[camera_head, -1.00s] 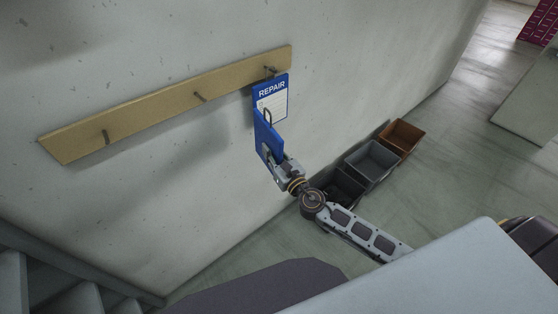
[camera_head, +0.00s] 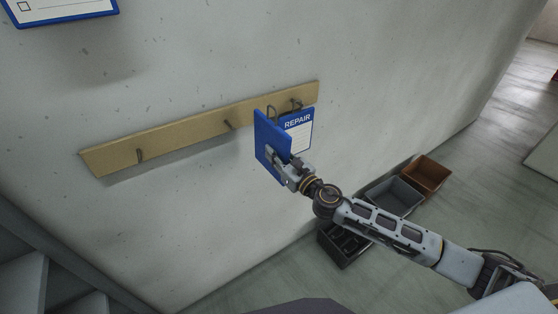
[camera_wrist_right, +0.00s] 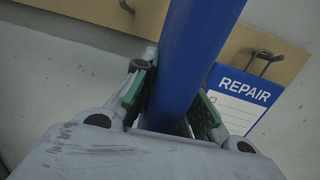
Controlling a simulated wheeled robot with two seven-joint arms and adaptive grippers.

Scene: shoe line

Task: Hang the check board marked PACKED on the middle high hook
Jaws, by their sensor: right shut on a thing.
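My right gripper (camera_head: 287,168) is shut on a blue board (camera_head: 266,140), held upright with a wire loop at its top. Its printed face is turned away, so its marking does not show. In the right wrist view the blue board (camera_wrist_right: 197,60) stands between the green-padded fingers (camera_wrist_right: 170,105). The wooden rail (camera_head: 190,132) on the wall has three hooks. The middle hook (camera_head: 229,124) is empty, left of the held board. The left hook (camera_head: 140,155) is empty too. A board marked REPAIR (camera_head: 301,133) hangs at the right hook (camera_head: 296,104). My left gripper is not in view.
Three bins stand on the floor along the wall: brown (camera_head: 427,175), grey (camera_head: 394,196) and black (camera_head: 342,245). Another blue-edged board (camera_head: 60,9) is on the wall at upper left. Grey steps (camera_head: 40,285) are at lower left.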

